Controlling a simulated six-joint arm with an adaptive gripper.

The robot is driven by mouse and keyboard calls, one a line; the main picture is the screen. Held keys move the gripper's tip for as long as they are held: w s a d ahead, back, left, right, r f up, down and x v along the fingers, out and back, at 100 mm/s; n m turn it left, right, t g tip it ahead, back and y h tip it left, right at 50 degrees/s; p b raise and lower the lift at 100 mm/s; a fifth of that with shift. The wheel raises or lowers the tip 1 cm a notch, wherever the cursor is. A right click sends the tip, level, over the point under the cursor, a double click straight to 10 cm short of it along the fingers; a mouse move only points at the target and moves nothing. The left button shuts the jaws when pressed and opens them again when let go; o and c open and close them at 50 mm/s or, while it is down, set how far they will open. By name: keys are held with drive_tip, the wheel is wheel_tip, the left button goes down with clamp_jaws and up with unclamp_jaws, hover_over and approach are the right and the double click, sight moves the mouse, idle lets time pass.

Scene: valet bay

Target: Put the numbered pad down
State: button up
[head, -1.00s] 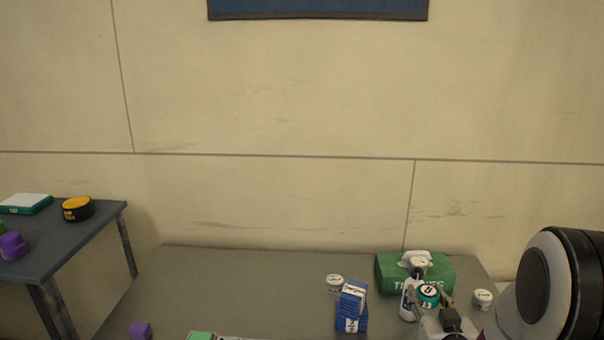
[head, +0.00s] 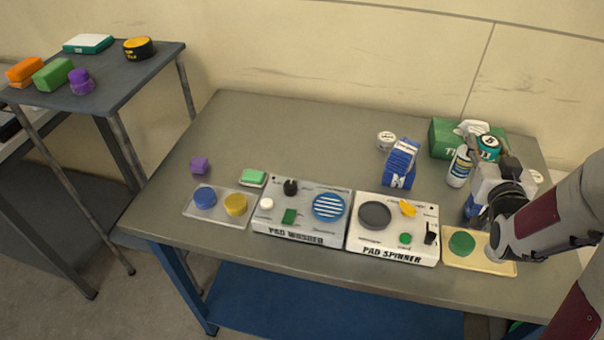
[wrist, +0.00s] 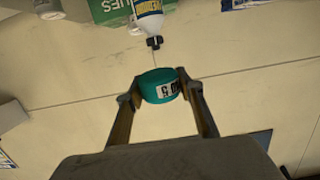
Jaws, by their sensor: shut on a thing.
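The numbered pad is a teal round pad (head: 489,143) with a white number label, and it also shows in the wrist view (wrist: 158,86). My gripper (wrist: 160,92) is shut on it, one finger on each side. In the head view my gripper (head: 490,153) holds the pad up above the right back part of the table, in front of a green box (head: 445,136). The pad's distance from the box and spray bottle (head: 459,167) is hard to tell.
The pad washer (head: 300,226), pad spinner (head: 393,227), a clear tray (head: 219,217) and a yellowish tray with a green pad (head: 462,243) line the table's front. A blue-white pack (head: 400,163) and a white tub (head: 386,140) stand behind. The table's back left is clear.

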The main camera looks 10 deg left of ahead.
drive_tip(key=w+a+n+g+y, duration=0.1)
drive_tip(key=w+a+n+y, duration=0.15)
drive_tip(key=a, duration=1.75)
drive_tip(key=w+a+n+y, duration=0.2)
drive_tip(key=a+y, duration=0.2)
drive_tip(key=a, duration=1.6)
drive_tip(key=s+a+n+g+y, duration=0.1)
drive_tip(key=s+a+n+y, duration=0.1)
drive_tip(key=s+a, duration=0.7)
drive_tip(key=s+a+n+g+y, duration=0.15)
drive_tip(key=s+a, duration=0.35)
drive_tip(key=a, duration=0.8)
drive_tip(key=s+a+n+g+y, duration=0.1)
drive_tip(key=s+a, duration=0.6)
drive_tip(key=a, duration=0.5)
wheel_tip(320, 180, down, 8)
drive_tip(key=shift+s, duration=0.15)
drive_tip(key=shift+f, duration=0.15)
drive_tip(key=shift+f, duration=2.45)
